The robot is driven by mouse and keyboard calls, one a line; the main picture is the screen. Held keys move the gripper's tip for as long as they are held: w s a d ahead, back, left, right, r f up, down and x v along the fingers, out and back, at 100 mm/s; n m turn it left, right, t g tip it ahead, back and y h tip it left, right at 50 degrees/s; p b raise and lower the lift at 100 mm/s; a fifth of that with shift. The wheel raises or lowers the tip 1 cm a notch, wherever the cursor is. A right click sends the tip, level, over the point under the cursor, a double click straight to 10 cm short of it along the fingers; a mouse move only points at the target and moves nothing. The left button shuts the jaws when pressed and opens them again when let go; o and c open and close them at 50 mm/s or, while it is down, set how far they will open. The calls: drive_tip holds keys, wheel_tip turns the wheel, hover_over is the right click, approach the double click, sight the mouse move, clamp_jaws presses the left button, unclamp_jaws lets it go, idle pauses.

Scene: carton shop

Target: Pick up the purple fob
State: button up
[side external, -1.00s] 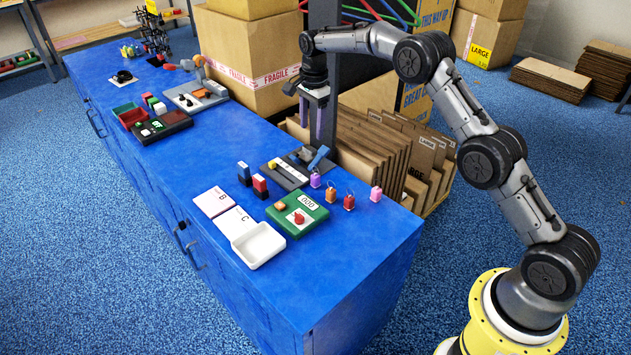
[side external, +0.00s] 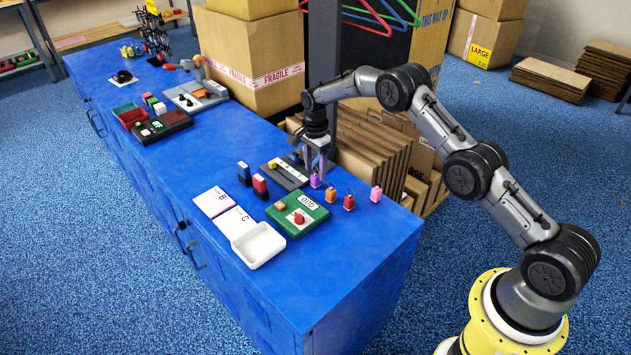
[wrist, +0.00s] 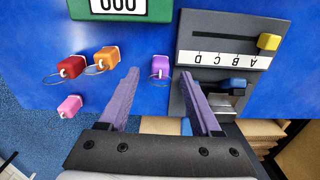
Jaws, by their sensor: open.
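The purple fob (wrist: 160,66) stands on the blue bench top, with its thin ring beside it. In the wrist view it lies between the lines of my two open fingers, ahead of their tips and nearer the right finger. My gripper (wrist: 158,75) is open and empty, with purple fingers. In the side view my gripper (side external: 318,168) points down just above the purple fob (side external: 316,181), with the fingers close to it. I cannot tell from the side view whether they touch it.
Orange (wrist: 106,57), red (wrist: 71,67) and pink (wrist: 70,106) fobs stand to the left in the wrist view. A grey lettered device (wrist: 225,60) with yellow and blue parts sits close on the right. A green counter box (side external: 297,213) is nearby. Cartons (side external: 375,150) stand behind the bench edge.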

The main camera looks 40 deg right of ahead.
sight(316, 175)
drive_tip(key=shift+f, duration=1.6)
clamp_jaws()
